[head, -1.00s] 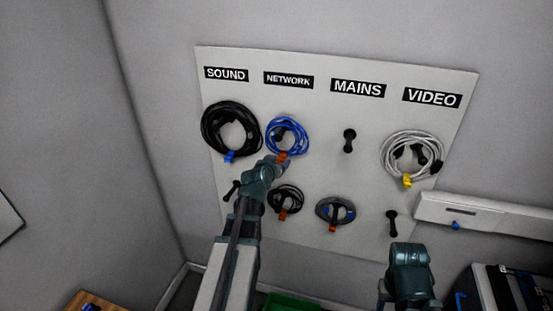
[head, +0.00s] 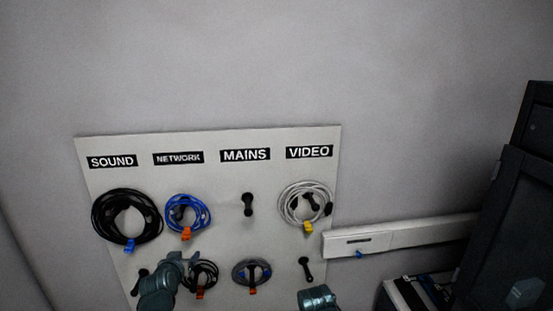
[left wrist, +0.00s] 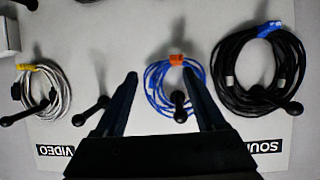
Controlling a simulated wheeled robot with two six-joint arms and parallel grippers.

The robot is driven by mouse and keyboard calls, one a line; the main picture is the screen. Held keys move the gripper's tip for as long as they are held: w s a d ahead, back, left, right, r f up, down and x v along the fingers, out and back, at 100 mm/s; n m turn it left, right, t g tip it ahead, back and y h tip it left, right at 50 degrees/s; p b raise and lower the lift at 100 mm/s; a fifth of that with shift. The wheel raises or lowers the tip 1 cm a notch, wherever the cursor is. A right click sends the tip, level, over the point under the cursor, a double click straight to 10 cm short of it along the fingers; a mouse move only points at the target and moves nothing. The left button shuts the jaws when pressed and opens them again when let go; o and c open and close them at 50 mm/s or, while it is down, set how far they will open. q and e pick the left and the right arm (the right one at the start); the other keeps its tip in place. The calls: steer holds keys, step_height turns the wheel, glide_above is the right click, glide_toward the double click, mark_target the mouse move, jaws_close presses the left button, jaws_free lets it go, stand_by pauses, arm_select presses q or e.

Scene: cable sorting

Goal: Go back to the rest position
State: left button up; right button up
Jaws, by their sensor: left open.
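My left arm comes in at the bottom of the head view, its gripper (head: 184,262) in front of the board's lower left, partly hidden by my own wrist. In the left wrist view, which is upside down, the gripper (left wrist: 160,78) is open and empty, with the blue cable coil (left wrist: 170,88) behind the gap between its fingers. That blue coil (head: 187,213) hangs on its peg under NETWORK. A teal link of my right arm shows at the bottom edge; its jaws are out of view.
The pegboard (head: 225,180) holds a black coil (head: 95,222) under SOUND, a white coil (head: 283,205) under VIDEO, and a dark coil (head: 213,275) and a grey coil (head: 240,275) lower down. The upper MAINS peg (head: 247,204) is bare. A wall rail (head: 420,236) and dark cabinet (head: 520,220) stand right.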

arm_select(q)
steer(key=s+d+f+m+g+h+b, duration=0.2)
steer(key=s+d+f+g+b, duration=0.1)
steer(key=d+f, duration=0.55)
steer(key=s+d+f+m+g+h+b, duration=0.1)
steer(key=s+d+f+m+g+b, duration=0.15)
steer(key=d+f, duration=0.6)
steer(key=s+d+f+m+g+y+b, duration=0.1)
steer(key=s+d+f+g+y+b, duration=0.1)
steer(key=s+d+f+g+b, duration=0.4)
steer(key=s+d+f+g, duration=0.1)
steer(key=s+d, duration=0.4)
steer(key=s, duration=0.3)
steer(key=shift+s+f, duration=0.15)
steer(key=shift+s, duration=0.1)
